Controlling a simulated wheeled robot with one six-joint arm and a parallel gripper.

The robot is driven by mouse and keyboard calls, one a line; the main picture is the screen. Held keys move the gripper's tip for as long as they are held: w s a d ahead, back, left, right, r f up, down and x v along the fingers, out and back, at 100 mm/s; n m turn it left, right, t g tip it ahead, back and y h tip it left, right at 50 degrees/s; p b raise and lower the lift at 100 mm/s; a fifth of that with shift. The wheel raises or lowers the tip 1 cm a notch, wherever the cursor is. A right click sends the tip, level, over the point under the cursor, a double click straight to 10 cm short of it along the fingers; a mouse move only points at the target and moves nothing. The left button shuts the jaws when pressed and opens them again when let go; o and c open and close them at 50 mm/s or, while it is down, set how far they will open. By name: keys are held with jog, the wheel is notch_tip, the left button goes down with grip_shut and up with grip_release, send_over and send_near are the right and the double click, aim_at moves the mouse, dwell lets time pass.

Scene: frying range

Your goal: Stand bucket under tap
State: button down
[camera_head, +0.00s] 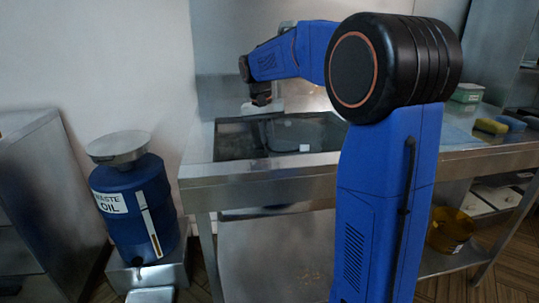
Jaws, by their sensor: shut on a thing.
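My gripper (262,101) is small in the view, above the back left of the sunken basin (230,147) in the steel counter. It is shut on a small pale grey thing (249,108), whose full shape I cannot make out. An amber, see-through round bucket-like container (450,232) stands on the lower shelf at the right, apart from my gripper. The blue waste oil drum (155,205) stands at the left with a metal pan-like top (118,147). A small dark tap-like part (138,262) shows low on its front, with a pale tray (150,295) below.
The drum stands on a metal stand (165,275) between a steel cabinet (45,190) and the counter (265,170). A small white block (304,148) shows in the basin. Sponges (490,126) and a green box (467,93) lie at the right. My arm hides the middle.

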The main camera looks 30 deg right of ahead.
jog(key=shift+f, duration=1.8)
jog(key=c, duration=1.9)
grip_release()
notch_tip(320, 180, up, 12)
jog(key=a, duration=0.1)
jog(key=shift+w+a, duration=0.3)
jog(key=shift+w, duration=0.15)
